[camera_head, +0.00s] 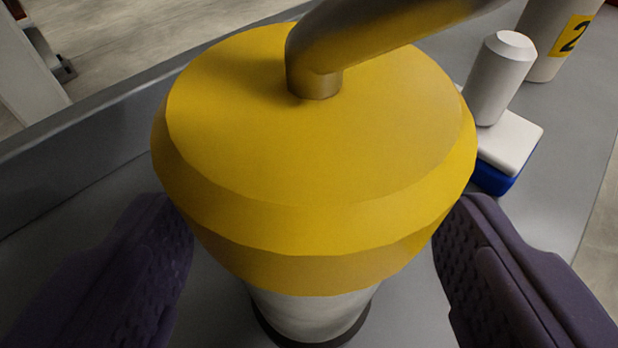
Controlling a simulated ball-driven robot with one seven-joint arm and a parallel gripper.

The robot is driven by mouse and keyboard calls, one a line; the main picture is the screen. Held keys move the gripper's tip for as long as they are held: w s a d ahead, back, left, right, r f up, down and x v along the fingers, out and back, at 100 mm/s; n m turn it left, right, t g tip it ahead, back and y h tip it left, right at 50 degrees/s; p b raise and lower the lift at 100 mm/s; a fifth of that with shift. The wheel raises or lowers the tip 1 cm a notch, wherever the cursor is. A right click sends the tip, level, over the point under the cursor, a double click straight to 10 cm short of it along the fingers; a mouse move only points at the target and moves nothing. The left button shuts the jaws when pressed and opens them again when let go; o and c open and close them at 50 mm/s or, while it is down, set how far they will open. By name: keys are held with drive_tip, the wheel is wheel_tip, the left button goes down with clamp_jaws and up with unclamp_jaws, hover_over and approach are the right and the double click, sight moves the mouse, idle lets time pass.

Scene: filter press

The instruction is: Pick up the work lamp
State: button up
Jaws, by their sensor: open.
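The work lamp (310,160) fills the middle of the view. It has a wide yellow top with a bent yellow handle (390,35) rising from it, and a pale body (315,312) below with a dark ring at its foot. It stands on a grey surface. My gripper (318,255) is open, with one dark purple finger to the left of the lamp and one to the right. The fingers are on either side of the lamp's yellow part; I cannot tell whether either one touches it.
Right of the lamp, a blue and white block (508,150) carries a white knob (500,75). Behind it stands a grey cylinder (560,35) with a yellow label reading 2. A raised grey edge (110,130) runs along the left, with floor beyond.

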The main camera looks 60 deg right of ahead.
drive_tip(key=c, duration=1.3)
drive_tip(key=shift+r, duration=0.1)
drive_tip(key=shift+r+p, duration=0.4)
drive_tip(key=shift+r, duration=0.1)
drive_tip(key=r, duration=0.1)
drive_tip(key=r+p, duration=0.2)
drive_tip(key=shift+s+a, duration=0.1)
drive_tip(key=shift+a, duration=0.15)
drive_tip(key=b, duration=0.9)
approach(309, 220)
drive_tip(key=s+a+f, duration=0.2)
drive_tip(key=s+a, duration=0.2)
drive_tip(key=shift+s+a+f, duration=0.2)
drive_tip(key=shift+s+a, duration=0.2)
